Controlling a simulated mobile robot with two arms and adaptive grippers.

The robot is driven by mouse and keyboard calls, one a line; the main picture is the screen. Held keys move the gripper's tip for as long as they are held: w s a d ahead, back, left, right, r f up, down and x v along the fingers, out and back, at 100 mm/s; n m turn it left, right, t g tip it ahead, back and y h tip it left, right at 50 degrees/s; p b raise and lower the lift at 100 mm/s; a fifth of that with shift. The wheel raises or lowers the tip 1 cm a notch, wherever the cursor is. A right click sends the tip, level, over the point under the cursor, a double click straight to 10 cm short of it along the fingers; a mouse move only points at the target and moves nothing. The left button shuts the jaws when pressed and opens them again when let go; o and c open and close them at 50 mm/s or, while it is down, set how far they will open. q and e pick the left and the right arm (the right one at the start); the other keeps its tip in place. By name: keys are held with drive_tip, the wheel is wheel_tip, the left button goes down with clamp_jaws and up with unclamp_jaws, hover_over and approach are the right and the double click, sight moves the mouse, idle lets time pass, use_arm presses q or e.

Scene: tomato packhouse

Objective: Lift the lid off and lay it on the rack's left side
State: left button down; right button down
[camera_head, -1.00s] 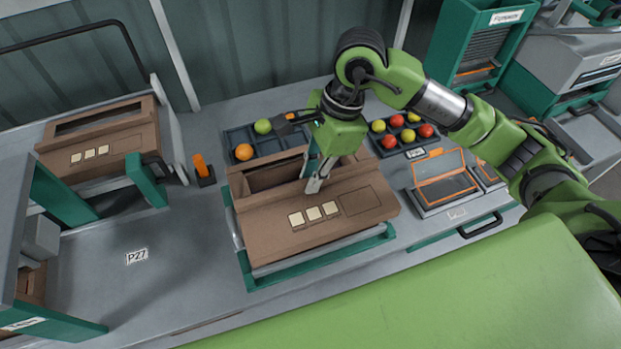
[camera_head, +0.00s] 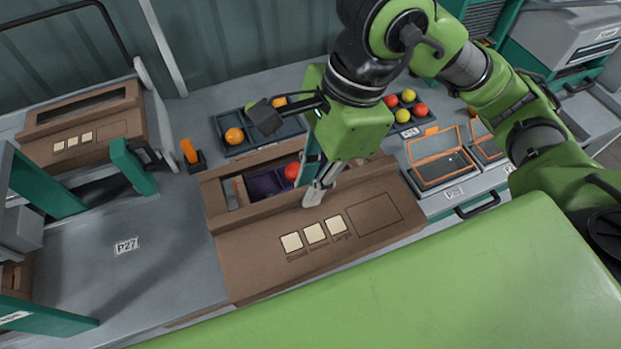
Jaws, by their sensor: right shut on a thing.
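The brown lid (camera_head: 262,252) has an open window at its far side and three pale squares on its front panel. My right gripper (camera_head: 316,190) is shut on the lid near the window's front edge. The lid is held up, tilted towards me, and hides the teal stand below. Through the window I see a purple surface (camera_head: 262,186) and a red tomato (camera_head: 292,172). A similar brown panel (camera_head: 112,125) sits on a teal-posted frame (camera_head: 132,166) at the left. I cannot tell which structure is the rack. My left gripper is not in view.
A dark tray (camera_head: 235,148) with an orange tomato (camera_head: 234,135) stands behind the lid. More tomatoes (camera_head: 406,96) and orange-framed boxes (camera_head: 440,158) are to the right. An orange-topped object (camera_head: 191,153) stands left of the lid. The grey bench around the P27 label (camera_head: 126,245) is clear.

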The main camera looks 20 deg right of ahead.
drive_tip(key=shift+r+p, duration=1.2)
drive_tip(key=shift+r, duration=1.2)
